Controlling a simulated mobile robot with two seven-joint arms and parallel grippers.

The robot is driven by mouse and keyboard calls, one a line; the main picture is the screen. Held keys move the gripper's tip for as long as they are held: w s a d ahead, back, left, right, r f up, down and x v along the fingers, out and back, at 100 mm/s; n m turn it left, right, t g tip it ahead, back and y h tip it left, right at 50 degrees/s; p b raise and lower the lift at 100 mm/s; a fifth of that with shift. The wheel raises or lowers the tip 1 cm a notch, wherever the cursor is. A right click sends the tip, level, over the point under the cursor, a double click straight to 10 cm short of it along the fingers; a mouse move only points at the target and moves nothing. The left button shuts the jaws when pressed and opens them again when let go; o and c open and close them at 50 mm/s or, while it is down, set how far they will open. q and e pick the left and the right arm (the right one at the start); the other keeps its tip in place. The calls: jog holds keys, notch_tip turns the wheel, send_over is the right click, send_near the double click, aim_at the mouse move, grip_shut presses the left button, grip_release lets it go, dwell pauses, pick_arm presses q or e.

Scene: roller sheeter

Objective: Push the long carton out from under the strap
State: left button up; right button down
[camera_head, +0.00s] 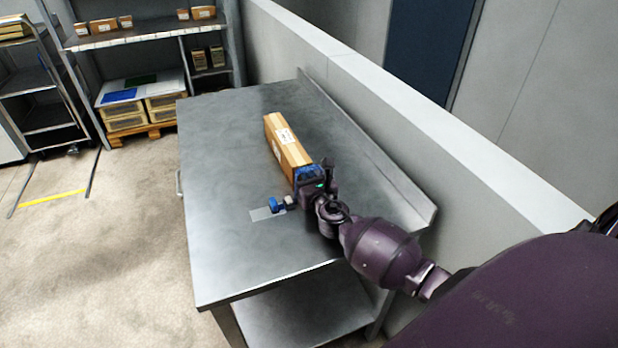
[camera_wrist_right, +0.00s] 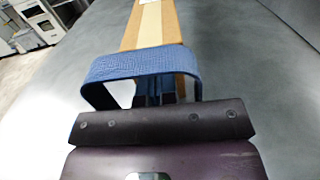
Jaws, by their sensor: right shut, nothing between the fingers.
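The long brown carton (camera_head: 284,139) lies on the metal table, with a pale tape stripe and a white label. It stretches away from my right gripper (camera_head: 316,180) in the head view. In the right wrist view the carton (camera_wrist_right: 160,22) runs straight ahead, beyond the blue strap (camera_wrist_right: 140,62). The strap arches across in front of my right gripper (camera_wrist_right: 154,97), whose shut, empty fingers reach into the arch. The strap also shows at the carton's near end in the head view (camera_head: 308,172). The band hides the carton's near end, so I cannot tell whether the fingers touch it. My left gripper is out of view.
A blue knob (camera_head: 274,205) sits by a light plate (camera_head: 262,214) on the table, left of my gripper. The table (camera_head: 222,150) is bare on the left and beyond the carton. A raised lip (camera_head: 365,150) and wall run along its right side.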

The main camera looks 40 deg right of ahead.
aim_at(295, 153)
jog(key=b+x, duration=0.2)
jog(key=x, duration=0.8)
jog(key=shift+a+f, duration=0.15)
jog(key=shift+w+b, duration=0.3)
jog(key=shift+w, duration=0.1)
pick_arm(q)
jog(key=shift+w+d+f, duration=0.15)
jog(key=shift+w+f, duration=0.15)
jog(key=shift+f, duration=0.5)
pick_arm(e)
jog(key=shift+r, duration=0.2)
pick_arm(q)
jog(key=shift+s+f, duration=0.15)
pick_arm(e)
jog(key=shift+s+d, duration=0.1)
jog(key=shift+d, duration=0.1)
